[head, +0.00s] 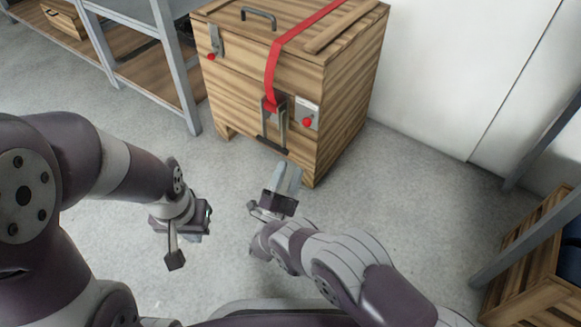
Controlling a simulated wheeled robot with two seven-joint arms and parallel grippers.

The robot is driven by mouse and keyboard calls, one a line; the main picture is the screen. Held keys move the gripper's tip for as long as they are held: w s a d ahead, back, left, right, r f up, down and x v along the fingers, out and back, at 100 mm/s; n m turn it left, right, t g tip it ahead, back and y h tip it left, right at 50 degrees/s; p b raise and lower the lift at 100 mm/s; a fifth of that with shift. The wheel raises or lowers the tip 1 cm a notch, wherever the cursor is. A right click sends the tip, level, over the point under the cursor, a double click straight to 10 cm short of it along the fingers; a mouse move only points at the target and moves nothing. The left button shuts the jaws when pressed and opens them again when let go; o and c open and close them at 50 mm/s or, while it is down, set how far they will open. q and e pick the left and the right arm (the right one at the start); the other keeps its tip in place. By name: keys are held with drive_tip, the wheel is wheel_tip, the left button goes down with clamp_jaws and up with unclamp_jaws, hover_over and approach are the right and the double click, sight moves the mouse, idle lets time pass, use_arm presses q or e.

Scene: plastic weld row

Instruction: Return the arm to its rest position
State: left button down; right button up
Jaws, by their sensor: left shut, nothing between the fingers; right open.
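My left arm comes in from the left and bends down, with its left gripper (196,236) low over the grey floor, shut and empty. My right arm comes in from the lower right. Its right gripper (289,177) points up the picture toward the front of a wooden crate (345,115); it is open, and I see nothing held in it. Whether it touches the crate cannot be told, but a strip of floor shows between them.
The crate has a lid handle (258,15), a red strap (284,45) and red knobs. A grey-framed shelf (175,65) stands at the upper left. A wooden box (535,270) and grey posts are at the right. Floor (430,200) is clear between crate and box.

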drive_tip(key=w+a+f+n+g+y+p, duration=0.1)
drive_tip(key=a+f+n+g+y+p, duration=0.3)
drive_tip(key=f+n+g+y, duration=0.75)
drive_tip(key=s+d+r+n+g+h+p, duration=0.15)
drive_tip(key=s+d+r+g+p, duration=0.35)
drive_tip(key=s+r, duration=0.55)
drive_tip(key=s+d+r+n+g+y+p, duration=0.1)
drive_tip(key=s+d+r+n+g+p, duration=0.2)
drive_tip(key=s+d+r, duration=0.8)
drive_tip(key=s+d+r+n+g+h+p, duration=0.1)
drive_tip(key=s+d+r+n+g+p, duration=0.25)
drive_tip(key=r, duration=1.15)
wheel_tip(320, 180, up, 46)
drive_tip(key=d+m+t+p, duration=0.2)
drive_tip(key=m+p, duration=0.1)
drive_tip(key=p, duration=3.8)
drive_tip(key=shift+d+f, duration=0.2)
drive_tip(key=shift+d, duration=0.2)
